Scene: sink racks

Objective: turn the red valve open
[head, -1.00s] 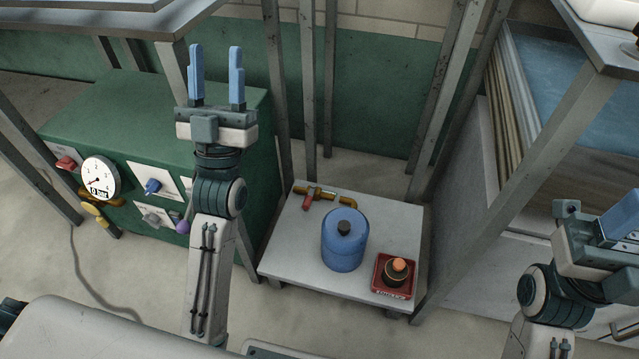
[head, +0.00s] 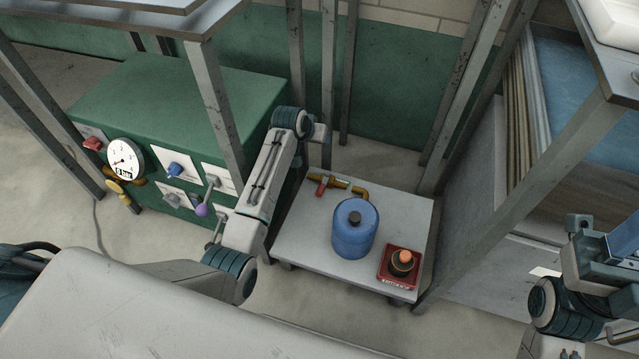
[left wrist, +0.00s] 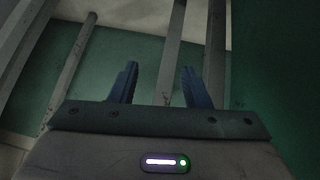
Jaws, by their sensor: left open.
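A valve with a red handle (head: 321,185) sits on a brass pipe (head: 345,183) at the back left of a low white table (head: 305,235). The red handle lies across the pipe. In the left wrist view my left gripper (left wrist: 160,68) is open and empty, facing metal posts and the green wall. The valve is not in that view. My right gripper (head: 612,245) is at the right edge, partly cut off, far from the valve.
A blue canister (head: 354,232) and a red box with an orange-topped button (head: 401,263) stand on the low table. A green cabinet (head: 180,100) with a gauge (head: 125,159), switches and a purple-knobbed lever (head: 204,208) is on the left. Metal posts (head: 329,80) rise behind the table.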

